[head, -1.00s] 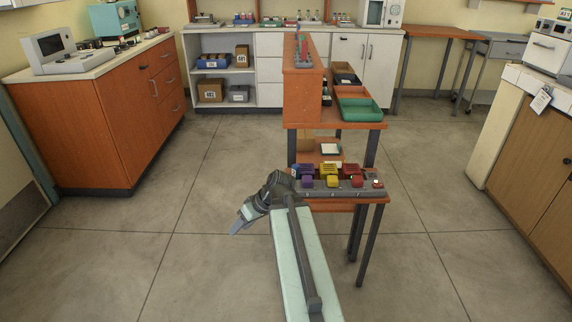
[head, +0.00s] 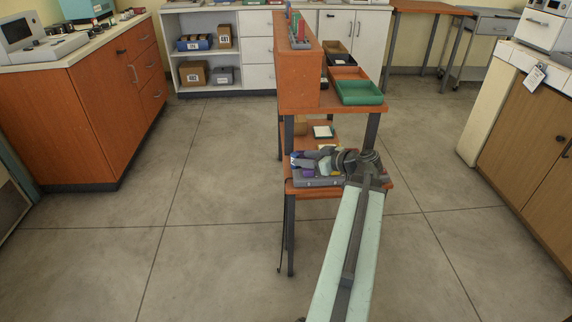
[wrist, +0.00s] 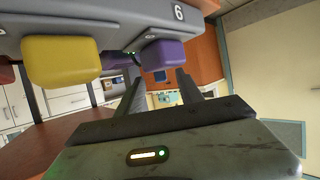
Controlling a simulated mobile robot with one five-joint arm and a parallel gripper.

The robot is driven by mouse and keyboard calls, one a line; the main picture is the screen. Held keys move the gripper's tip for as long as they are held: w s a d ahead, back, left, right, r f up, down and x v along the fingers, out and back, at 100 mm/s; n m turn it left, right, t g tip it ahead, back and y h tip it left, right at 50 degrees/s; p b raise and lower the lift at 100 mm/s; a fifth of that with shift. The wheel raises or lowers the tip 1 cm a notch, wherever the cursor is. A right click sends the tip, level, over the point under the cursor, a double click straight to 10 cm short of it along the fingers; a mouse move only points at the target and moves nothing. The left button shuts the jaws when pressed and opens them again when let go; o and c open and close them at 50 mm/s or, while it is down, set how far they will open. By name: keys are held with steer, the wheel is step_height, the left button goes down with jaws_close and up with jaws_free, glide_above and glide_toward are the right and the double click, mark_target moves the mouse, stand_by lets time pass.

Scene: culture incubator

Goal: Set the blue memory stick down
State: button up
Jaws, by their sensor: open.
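My gripper (wrist: 157,78) is open in the wrist view, its two dark fingers apart with no object clearly held between them. In the head view my gripper (head: 300,160) is small, pointing left over the left part of the grey block holder (head: 318,182). A purple block (wrist: 162,54) and a yellow block (wrist: 60,62) are on the holder, which bears the number 6 in the wrist view. The purple block is close to the fingertips. I cannot pick out the blue memory stick with certainty; my arm covers much of the holder in the head view.
The holder is on the low end of an orange bench. Beyond it are a green tray (head: 360,92) and a raised orange shelf (head: 297,80). An orange cabinet (head: 90,110) stands at left, a wooden one (head: 530,120) at right. Floor on both sides is clear.

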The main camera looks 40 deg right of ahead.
mark_target(289, 168)
steer(key=shift+s+d, duration=0.15)
steer(key=shift+d, duration=0.05)
steer(key=b+x, duration=0.1)
steer(key=x, duration=0.2)
steer(key=shift+a, duration=0.1)
steer(key=x, duration=0.1)
steer(key=b+x, duration=0.1)
steer(key=x, duration=0.3)
steer(key=shift+w+r, duration=0.2)
steer(key=shift+w, duration=0.05)
steer(key=shift+r, duration=0.1)
steer(key=shift+c, duration=0.3)
jaws_close()
